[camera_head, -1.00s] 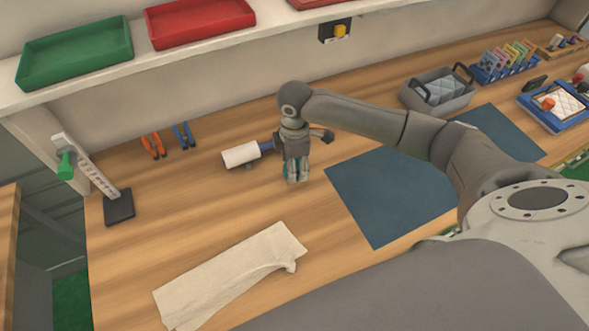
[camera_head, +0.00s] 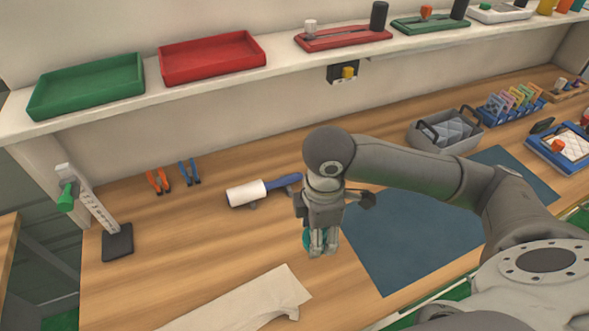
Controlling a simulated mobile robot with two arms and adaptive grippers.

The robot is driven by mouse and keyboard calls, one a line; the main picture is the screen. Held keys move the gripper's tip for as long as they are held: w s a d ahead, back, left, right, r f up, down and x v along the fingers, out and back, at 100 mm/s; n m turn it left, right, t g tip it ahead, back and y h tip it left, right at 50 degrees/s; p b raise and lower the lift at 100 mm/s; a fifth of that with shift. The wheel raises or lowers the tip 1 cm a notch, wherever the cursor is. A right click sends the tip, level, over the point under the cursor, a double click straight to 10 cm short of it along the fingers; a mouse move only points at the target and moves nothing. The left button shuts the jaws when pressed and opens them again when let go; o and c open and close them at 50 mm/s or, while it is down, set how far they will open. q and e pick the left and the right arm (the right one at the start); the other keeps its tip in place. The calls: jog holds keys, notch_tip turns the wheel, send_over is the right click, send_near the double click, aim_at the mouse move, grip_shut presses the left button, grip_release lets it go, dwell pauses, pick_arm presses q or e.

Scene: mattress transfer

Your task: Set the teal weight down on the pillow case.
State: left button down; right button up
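The pillow case (camera_head: 250,302) is a flat off-white cloth on the wooden table at the bottom of the picture. Its front part is cut off by the frame edge. My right gripper (camera_head: 321,250) points down, just above and right of the pillow case's far right corner in the picture. Its fingers are shut on the teal weight (camera_head: 308,239), which is mostly hidden behind the fingers. The weight appears to be off the table, but its exact height is hard to tell. My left gripper is not in view.
A lint roller (camera_head: 247,193) lies behind the gripper. A dark blue mat (camera_head: 390,262) lies to the right, partly under my arm. Orange clips (camera_head: 158,182), blue clips (camera_head: 189,173) and an upright scale (camera_head: 117,242) stand left. A grey basket (camera_head: 445,133) is farther back.

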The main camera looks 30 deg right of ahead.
aim_at(305, 233)
jog(key=shift+s+r, duration=0.1)
jog(key=shift+s, duration=0.05)
jog(key=m, duration=0.4)
jog(key=shift+w+a+r+b, duration=0.25)
jog(key=shift+w+a+b, duration=0.1)
jog(key=shift+w+b, duration=0.05)
jog(key=m, duration=0.4)
jog(key=shift+w+a+r+b, duration=0.25)
jog(key=shift+w+r+b, duration=0.05)
jog(key=m, duration=0.4)
jog(key=r+m, duration=0.1)
jog(key=m, duration=0.1)
jog(key=shift+w+a+m+b, duration=0.35)
jog(key=shift+w+m+b, duration=0.05)
